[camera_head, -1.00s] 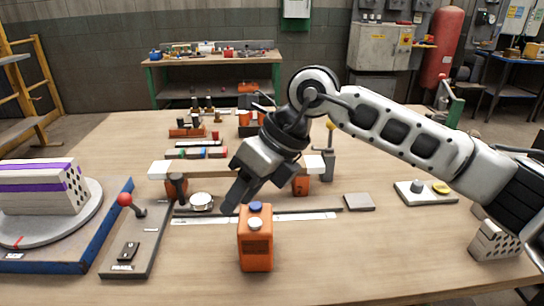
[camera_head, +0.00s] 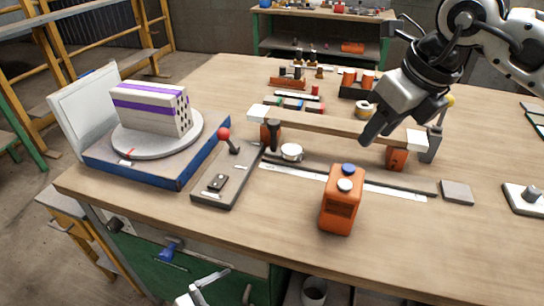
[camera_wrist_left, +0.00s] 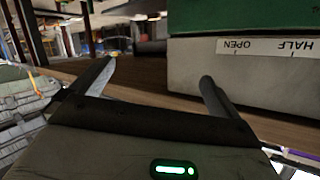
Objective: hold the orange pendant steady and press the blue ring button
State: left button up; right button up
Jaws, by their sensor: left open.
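The orange pendant (camera_head: 341,208) stands upright on the wooden table, in front of a long grey rail. On its top are a blue button (camera_head: 348,168) at the back and a white button (camera_head: 344,185) nearer me. My right gripper (camera_head: 372,134) is above and behind the pendant, apart from it, its fingers pointing down and left. I cannot tell whether its fingers are parted. My left gripper (camera_wrist_left: 156,75) is open with nothing between its fingers in the left wrist view. The pendant does not show in that view.
A turntable (camera_head: 157,134) with a striped brick stands at the left, beside a red-knobbed lever panel (camera_head: 222,180). A bridge-like beam (camera_head: 330,123) spans behind the pendant. In the left wrist view, a grey surface (camera_wrist_left: 245,80) with an upside-down label lies close to the left gripper.

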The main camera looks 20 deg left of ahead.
pick_arm(q)
jog(key=w+a+f+m+t+y, duration=0.15)
jog(key=a+m, duration=0.25)
jog(key=a, duration=0.5)
notch_tip(320, 180, up, 5)
jog(key=a+m+t+h, duration=0.1)
jog(key=m+t, duration=0.2)
jog(key=m, duration=0.2)
jog(key=w+d+r+m+g+h, duration=0.2)
jog(key=d+r+m+g+h, duration=0.5)
jog(key=d+r+m+h, duration=0.75)
jog(key=m+g+y, duration=0.4)
jog(key=m+g, duration=0.5)
jog(key=m, duration=0.7)
send_near(342, 194)
jog(key=s+a+f, duration=0.1)
jog(key=s, duration=0.1)
jog(key=w+a+r+m+g+y, duration=0.2)
jog(key=w+a+r+m+y, duration=0.15)
jog(key=w+m, duration=0.3)
jog(key=shift+n+t+y, duration=0.25)
jog(key=shift+n+y, duration=0.05)
jog(key=shift+y, duration=0.05)
jog(key=x, duration=1.6)
jog(key=shift+w+f, duration=0.3)
jog(key=shift+w, duration=0.05)
